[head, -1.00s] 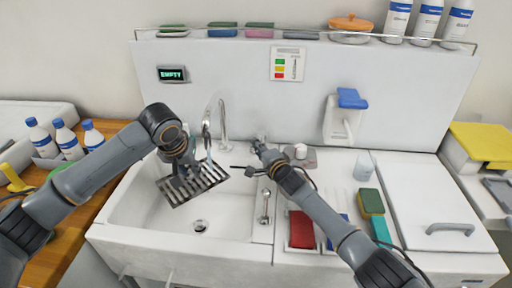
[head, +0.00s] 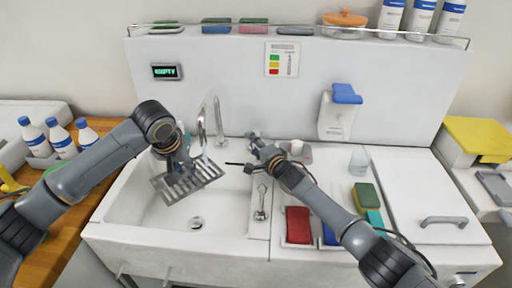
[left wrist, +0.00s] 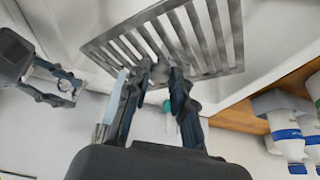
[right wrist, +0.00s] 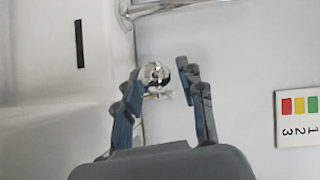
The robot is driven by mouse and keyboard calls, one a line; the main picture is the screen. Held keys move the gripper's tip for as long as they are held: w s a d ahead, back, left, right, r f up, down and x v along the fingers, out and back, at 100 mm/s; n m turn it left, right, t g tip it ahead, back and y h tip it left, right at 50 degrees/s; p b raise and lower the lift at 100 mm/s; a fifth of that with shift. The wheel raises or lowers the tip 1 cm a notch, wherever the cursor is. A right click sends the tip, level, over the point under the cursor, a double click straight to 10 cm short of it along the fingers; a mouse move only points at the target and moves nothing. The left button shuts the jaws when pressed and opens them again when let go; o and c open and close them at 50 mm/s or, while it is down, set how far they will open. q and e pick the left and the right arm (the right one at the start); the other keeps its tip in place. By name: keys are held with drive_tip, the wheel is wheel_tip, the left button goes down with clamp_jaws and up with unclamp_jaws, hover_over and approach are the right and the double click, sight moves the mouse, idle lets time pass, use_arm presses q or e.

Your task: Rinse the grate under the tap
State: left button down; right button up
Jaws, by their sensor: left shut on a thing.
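My left gripper (head: 180,168) is shut on the grate (head: 173,193), a grey slotted metal plate, and holds it tilted above the sink basin (head: 150,212). The chrome tap (head: 219,125) stands behind it. A thin pale-blue stream (head: 205,160) shows beside the grate; in the left wrist view the stream (left wrist: 114,95) runs from the nozzle (left wrist: 101,132) towards the grate (left wrist: 180,40). My right gripper (right wrist: 158,85) is open, with a round chrome knob (right wrist: 153,73) between its fingers. I cannot tell whether they touch it.
Right of the basin are a red pad (head: 298,225), a green sponge (head: 366,195), a clear glass (head: 359,160) and a white lid (head: 425,205). Several bottles (head: 62,140) stand at left. A blue-topped dispenser (head: 340,112) hangs on the back panel.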

drive_tip(key=v, duration=1.2)
drive_tip(key=shift+a, duration=0.1)
idle(0.6)
drive_tip(key=c, duration=0.6)
drive_tip(key=shift+r, duration=0.1)
clamp_jaws()
drive_tip(key=d+r+n+g+h, duration=0.2)
drive_tip(key=d+r, duration=0.2)
drive_tip(key=r, duration=0.2)
drive_tip(key=shift+n+h, duration=0.3)
drive_tip(key=shift+n, duration=0.1)
drive_tip(key=x, duration=0.3)
drive_tip(key=s+a+x, duration=0.1)
drive_tip(key=x, duration=0.7)
drive_tip(key=shift+a+f, duration=0.4)
drive_tip(key=shift+f, duration=0.05)
drive_tip(key=shift+a+f, duration=0.25)
drive_tip(key=shift+a, duration=0.2)
